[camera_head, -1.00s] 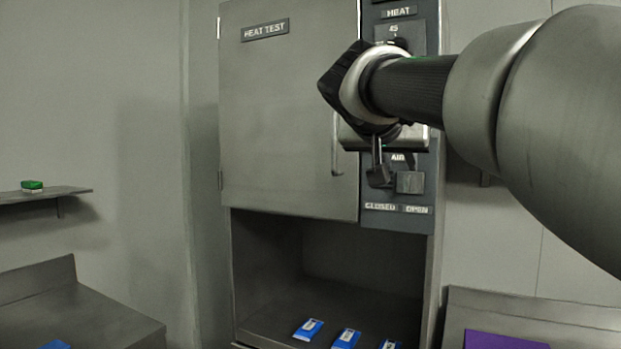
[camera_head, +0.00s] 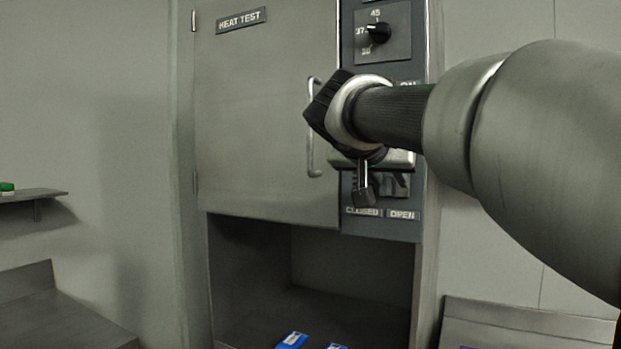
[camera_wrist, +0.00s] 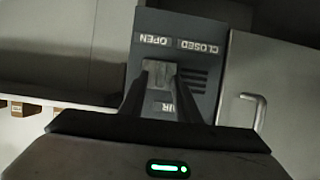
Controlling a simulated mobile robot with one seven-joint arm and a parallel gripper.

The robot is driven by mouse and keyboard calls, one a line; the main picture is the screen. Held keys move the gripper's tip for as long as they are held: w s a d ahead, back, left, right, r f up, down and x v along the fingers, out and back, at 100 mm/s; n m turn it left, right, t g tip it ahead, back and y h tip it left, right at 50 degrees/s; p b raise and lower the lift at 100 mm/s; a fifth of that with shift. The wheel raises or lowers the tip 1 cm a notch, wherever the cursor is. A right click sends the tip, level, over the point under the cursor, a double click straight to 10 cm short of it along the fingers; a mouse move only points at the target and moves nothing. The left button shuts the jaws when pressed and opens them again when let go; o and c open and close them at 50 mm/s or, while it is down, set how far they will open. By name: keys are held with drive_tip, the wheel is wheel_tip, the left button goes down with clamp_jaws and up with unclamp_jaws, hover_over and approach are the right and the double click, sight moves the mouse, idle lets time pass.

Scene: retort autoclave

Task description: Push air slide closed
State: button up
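The air slide is a small grey block (camera_head: 393,184) on the dark control panel (camera_head: 384,233), above the OPEN label (camera_head: 403,215) and right of the CLOSED label (camera_head: 362,212). My gripper (camera_head: 372,190) points down at the panel in front of it, with one dark finger pad plainly visible left of the block. In the upside-down wrist view, the slide block (camera_wrist: 158,72) shows between the two dark fingers (camera_wrist: 160,85), below the OPEN label. The fingers look spread apart. I cannot tell whether either touches the block.
A HEAT TEST cabinet door (camera_head: 265,120) with a vertical handle (camera_head: 313,130) stands left of my gripper. A temperature dial (camera_head: 378,33) is above. Blue packets (camera_head: 291,341) lie in the open bay below. A shelf (camera_head: 40,194) is at left.

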sight(354, 175)
clamp_jaws()
drive_tip(key=shift+w+a, duration=0.55)
drive_tip(key=shift+a, duration=0.45)
drive_tip(key=shift+w+a, duration=0.55)
drive_tip(key=shift+a, duration=0.4)
drive_tip(key=shift+w+a, duration=0.55)
drive_tip(key=shift+a, duration=0.45)
drive_tip(key=shift+r, duration=0.1)
unclamp_jaws()
drive_tip(key=shift+w+a, duration=0.1)
